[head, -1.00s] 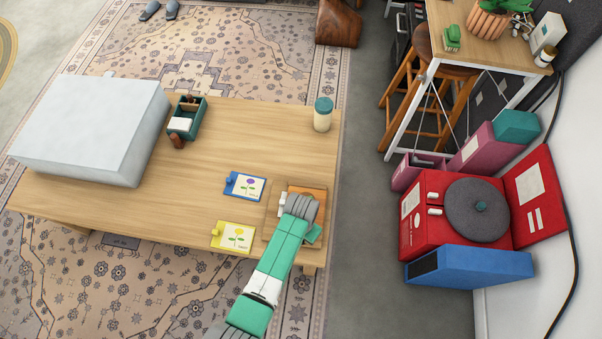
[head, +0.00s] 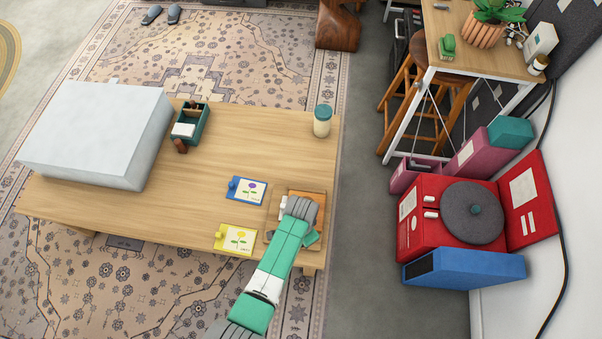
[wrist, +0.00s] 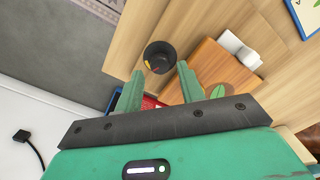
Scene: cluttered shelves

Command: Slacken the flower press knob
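The flower press is a pale wooden board (head: 274,213) with an orange-brown panel (head: 308,194) at the table's right front corner, partly covered by my arm. In the wrist view the orange-brown panel (wrist: 212,68) carries a green leaf picture. A round dark knob (wrist: 160,55) with small red and yellow marks stands at the board's edge. My gripper (wrist: 160,70) is open, its two green fingers either side of the knob's near side. Whether they touch it cannot be told. In the head view my gripper hides the knob.
A white block (wrist: 238,48) sits beside the panel. Blue (head: 247,190) and yellow (head: 235,240) flower cards lie left of the press. A jar (head: 322,120), a green tray (head: 190,122) and a large pale box (head: 95,135) stand farther off. The table middle is clear.

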